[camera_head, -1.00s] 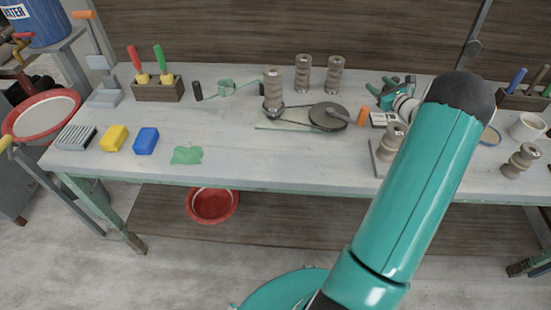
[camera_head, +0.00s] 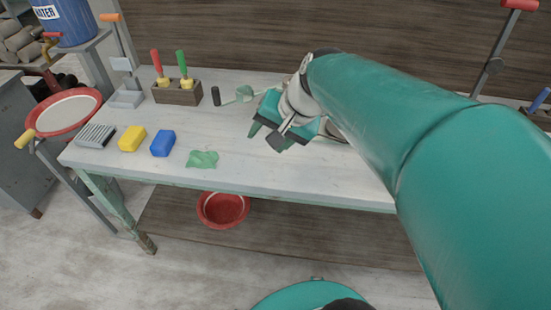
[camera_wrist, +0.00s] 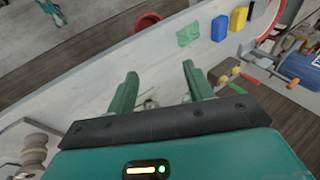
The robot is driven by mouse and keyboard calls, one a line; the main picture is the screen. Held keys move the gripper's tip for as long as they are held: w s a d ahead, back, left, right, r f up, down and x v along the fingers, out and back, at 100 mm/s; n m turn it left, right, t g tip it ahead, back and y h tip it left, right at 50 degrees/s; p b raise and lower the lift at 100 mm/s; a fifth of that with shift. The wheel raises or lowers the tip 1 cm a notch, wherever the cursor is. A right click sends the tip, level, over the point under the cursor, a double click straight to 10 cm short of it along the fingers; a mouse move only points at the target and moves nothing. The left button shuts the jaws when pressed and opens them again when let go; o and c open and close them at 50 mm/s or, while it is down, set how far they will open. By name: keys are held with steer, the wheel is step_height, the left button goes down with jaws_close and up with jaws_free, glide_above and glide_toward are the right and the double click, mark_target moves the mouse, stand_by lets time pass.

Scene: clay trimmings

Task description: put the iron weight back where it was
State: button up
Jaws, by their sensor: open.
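My gripper (camera_head: 268,138) is open and reaches over the middle of the bench (camera_head: 310,178), fingers pointing down and left. In the wrist view its two green fingers stand apart (camera_wrist: 160,84), with no object clearly held. A small grey round thing (camera_wrist: 150,103) shows low between them, mostly hidden by the gripper body. I cannot surely pick out the iron weight. A short dark cylinder (camera_head: 216,96) stands at the back of the bench, left of my gripper, beside a green strip (camera_head: 244,93). My arm hides the bench's right part in the head view.
A green flat piece (camera_head: 203,159), blue block (camera_head: 163,143), yellow block (camera_head: 132,139) and ribbed grey block (camera_head: 95,135) lie along the front left. A wooden holder (camera_head: 178,93) stands behind. A stacked grey-brown piece (camera_wrist: 35,150) shows at the wrist view's lower left.

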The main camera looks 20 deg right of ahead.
steer(key=s+a+n+h, duration=0.1)
steer(key=s+n+h, duration=0.2)
steer(key=s+n, duration=0.4)
steer(key=shift+s+a+f+t+h, duration=0.2)
steer(key=shift+s+t+h, duration=0.15)
steer(key=shift+s, duration=1.2)
